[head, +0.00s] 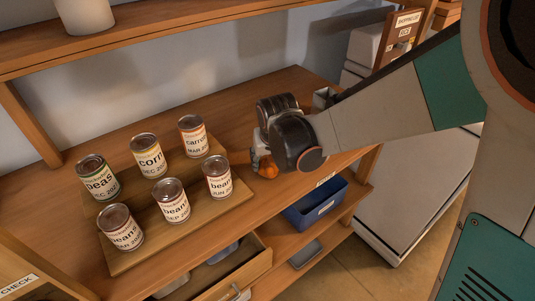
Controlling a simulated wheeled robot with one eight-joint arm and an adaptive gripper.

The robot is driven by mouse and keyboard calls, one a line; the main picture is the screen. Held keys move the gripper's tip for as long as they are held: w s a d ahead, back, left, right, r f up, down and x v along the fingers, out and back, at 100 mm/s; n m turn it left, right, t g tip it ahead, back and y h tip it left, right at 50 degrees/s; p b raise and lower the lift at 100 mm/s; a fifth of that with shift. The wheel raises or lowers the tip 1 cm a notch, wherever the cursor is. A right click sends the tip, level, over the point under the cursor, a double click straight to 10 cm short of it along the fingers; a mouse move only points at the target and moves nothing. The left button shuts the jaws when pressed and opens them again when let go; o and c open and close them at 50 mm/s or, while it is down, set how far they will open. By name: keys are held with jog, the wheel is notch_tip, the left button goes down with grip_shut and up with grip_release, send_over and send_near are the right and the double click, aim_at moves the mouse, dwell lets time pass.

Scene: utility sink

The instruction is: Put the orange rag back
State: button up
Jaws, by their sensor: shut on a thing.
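My gripper (262,160) is at the end of my arm, above the wooden counter and just right of the board of cans. An orange bundle, which looks like the orange rag (265,168), shows at its fingertips. The gripper is shut on it. My wrist hides much of the fingers and part of the rag. I cannot tell whether the rag touches the counter.
Several labelled cans (169,199) stand in two rows on a stepped wooden board (125,262). A blue bin (318,207) sits below the counter's front edge. A drawer (247,272) stands open at the front. Bare counter (240,115) lies behind my gripper.

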jog(key=shift+r, duration=0.1)
jog(key=o, duration=1)
jog(key=shift+o, duration=0.2)
